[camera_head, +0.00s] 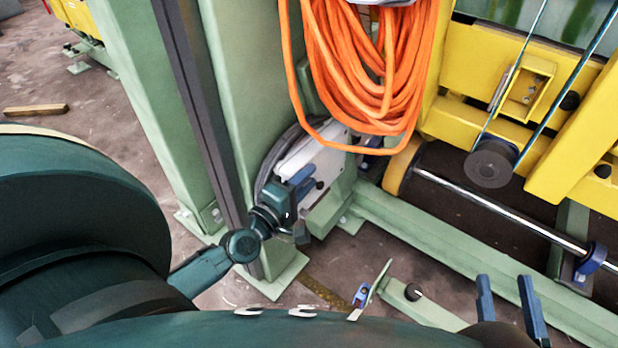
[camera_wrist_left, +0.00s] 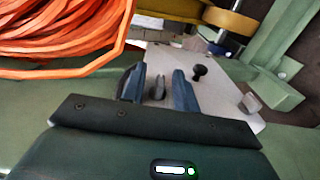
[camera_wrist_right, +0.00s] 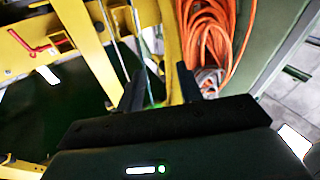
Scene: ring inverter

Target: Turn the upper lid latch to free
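A pale grey lid plate (camera_head: 318,162) sits on the side of the green post, and it also shows in the left wrist view (camera_wrist_left: 222,92). My left gripper (camera_head: 305,180) is at this lid. In the left wrist view its blue fingers (camera_wrist_left: 157,88) stand apart, with a small grey latch (camera_wrist_left: 158,90) between them; I cannot tell whether they touch it. A second grey latch (camera_wrist_left: 250,103) is at the lid's right edge, and a black knob (camera_wrist_left: 199,72) lies between the two latches. My right gripper (camera_head: 509,308) is open and empty, away from the lid.
A coil of orange hose (camera_head: 365,75) hangs just above the lid, close to my left gripper. The green post (camera_head: 243,80) and floor beam (camera_head: 440,235) border the lid. A yellow frame (camera_head: 480,60) with pulley and cables stands at right.

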